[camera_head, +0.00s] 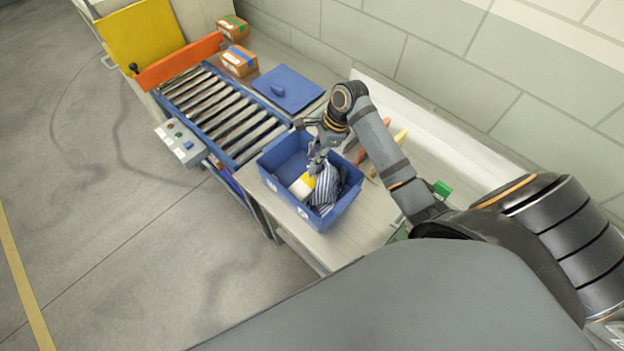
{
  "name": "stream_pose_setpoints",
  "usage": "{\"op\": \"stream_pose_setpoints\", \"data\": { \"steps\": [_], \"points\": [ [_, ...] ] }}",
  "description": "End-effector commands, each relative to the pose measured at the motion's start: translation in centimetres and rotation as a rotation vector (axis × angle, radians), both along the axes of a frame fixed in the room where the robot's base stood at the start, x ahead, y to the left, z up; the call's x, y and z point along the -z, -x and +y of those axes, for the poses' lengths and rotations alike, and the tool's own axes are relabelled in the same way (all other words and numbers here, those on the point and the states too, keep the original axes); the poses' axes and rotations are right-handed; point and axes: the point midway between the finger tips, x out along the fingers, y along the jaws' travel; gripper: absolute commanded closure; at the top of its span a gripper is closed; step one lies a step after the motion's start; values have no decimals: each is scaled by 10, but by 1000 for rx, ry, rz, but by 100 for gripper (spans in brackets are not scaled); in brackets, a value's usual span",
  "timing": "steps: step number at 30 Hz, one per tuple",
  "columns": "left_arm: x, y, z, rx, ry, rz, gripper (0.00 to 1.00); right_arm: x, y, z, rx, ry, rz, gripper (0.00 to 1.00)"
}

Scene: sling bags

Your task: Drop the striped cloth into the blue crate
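The blue crate (340,209) stands open on the pale bench. The striped cloth (325,190), grey-blue and white, lies bunched inside it toward its right side, beside a yellow and white item (302,186) and something dark. My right gripper (308,147) is above the crate, just over the top of the cloth. Its fingers look spread apart, one to the left and one down close to the cloth; I see no cloth held between them. Whether the lower fingertip touches the cloth is unclear. My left gripper is not in view.
A blue lid or board (285,89) lies behind the crate. A roller conveyor (222,108) with an orange end plate (178,62) runs at the left. Cardboard boxes (239,62) stand at the back. Orange and yellow objects (379,143) are right of the crate, near the wall.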

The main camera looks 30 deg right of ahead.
Motion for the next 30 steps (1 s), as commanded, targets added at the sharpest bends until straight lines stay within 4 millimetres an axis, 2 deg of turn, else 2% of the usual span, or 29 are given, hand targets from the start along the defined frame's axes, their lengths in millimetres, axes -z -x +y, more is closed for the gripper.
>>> {"op": "stream_pose_setpoints", "data": {
  "steps": [8, 14, 21, 27, 30],
  "points": [
    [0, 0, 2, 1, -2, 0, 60, 0, 0, 0, 0, 0, -1, 64],
    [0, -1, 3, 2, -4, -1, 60, 0, 0, 0, 0, 0, -1, 37],
    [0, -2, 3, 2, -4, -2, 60, 0, 0, 0, 0, 0, 0, 36],
    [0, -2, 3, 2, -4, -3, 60, 0, 0, 0, 0, 0, 0, 9],
    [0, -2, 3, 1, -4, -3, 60, 0, 0, 0, 0, 0, 0, 9]
  ]
}}
